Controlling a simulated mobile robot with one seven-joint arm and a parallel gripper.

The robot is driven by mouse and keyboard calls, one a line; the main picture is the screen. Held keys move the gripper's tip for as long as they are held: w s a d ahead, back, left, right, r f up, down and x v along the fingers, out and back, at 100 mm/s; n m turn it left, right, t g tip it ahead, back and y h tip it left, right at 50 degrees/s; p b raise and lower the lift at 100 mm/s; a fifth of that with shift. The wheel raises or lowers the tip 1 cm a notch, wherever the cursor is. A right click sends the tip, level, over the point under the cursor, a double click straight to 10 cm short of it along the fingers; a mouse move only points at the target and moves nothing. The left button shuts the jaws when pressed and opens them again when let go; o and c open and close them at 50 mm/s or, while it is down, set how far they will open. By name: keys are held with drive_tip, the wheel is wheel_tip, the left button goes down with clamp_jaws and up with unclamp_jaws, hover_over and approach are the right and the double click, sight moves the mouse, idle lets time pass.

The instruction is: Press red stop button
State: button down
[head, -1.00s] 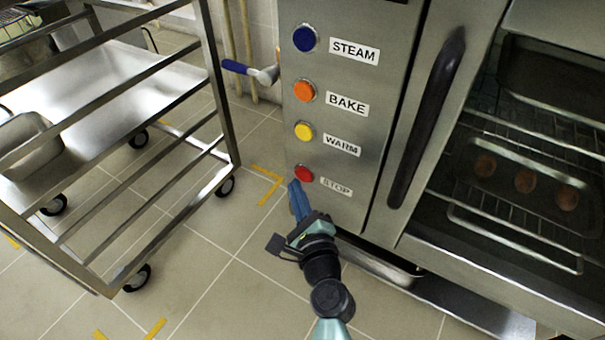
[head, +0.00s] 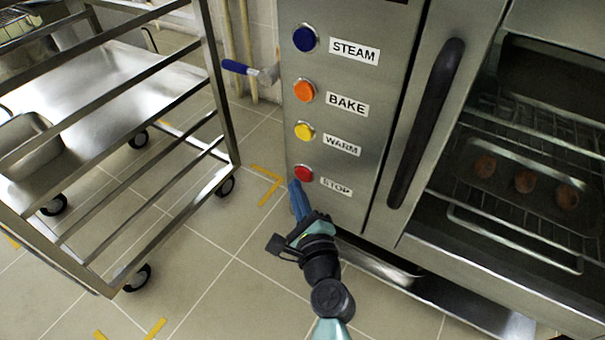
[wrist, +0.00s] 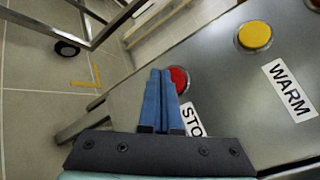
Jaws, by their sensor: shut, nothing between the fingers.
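The red stop button (head: 303,174) is the lowest of the buttons on the oven's steel panel, left of the STOP label (head: 336,187). My gripper (head: 294,184) is shut and empty, its blue fingertips just left of and below the button in the head view. In the wrist view the blue fingers (wrist: 160,74) lie together and partly cover the left side of the red button (wrist: 179,80). They also overlap part of the STOP label (wrist: 192,119). I cannot tell whether the fingertips touch the button.
Above are the yellow WARM button (head: 304,131), orange BAKE button (head: 305,91) and blue STEAM button (head: 305,38). The oven door handle (head: 426,125) is to the right. A wheeled steel rack (head: 228,120) stands left, with open floor between.

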drive_tip(key=shift+w+d, duration=0.1)
drive_tip(key=shift+w, duration=0.05)
drive_tip(key=shift+w+d, duration=0.15)
drive_tip(key=shift+w, duration=0.05)
idle(0.3)
drive_tip(key=shift+w+d, duration=0.25)
drive_tip(key=shift+w, duration=0.1)
idle(0.8)
drive_tip(key=shift+s, duration=0.1)
drive_tip(key=shift+s+a, duration=0.45)
drive_tip(key=shift+s, duration=0.15)
drive_tip(key=shift+s+a+p, duration=0.3)
drive_tip(key=shift+s+a, duration=0.45)
drive_tip(key=shift+s, duration=0.25)
drive_tip(key=shift+s+a+p, duration=0.25)
drive_tip(key=shift+s+a, duration=0.5)
drive_tip(key=shift+s, duration=0.25)
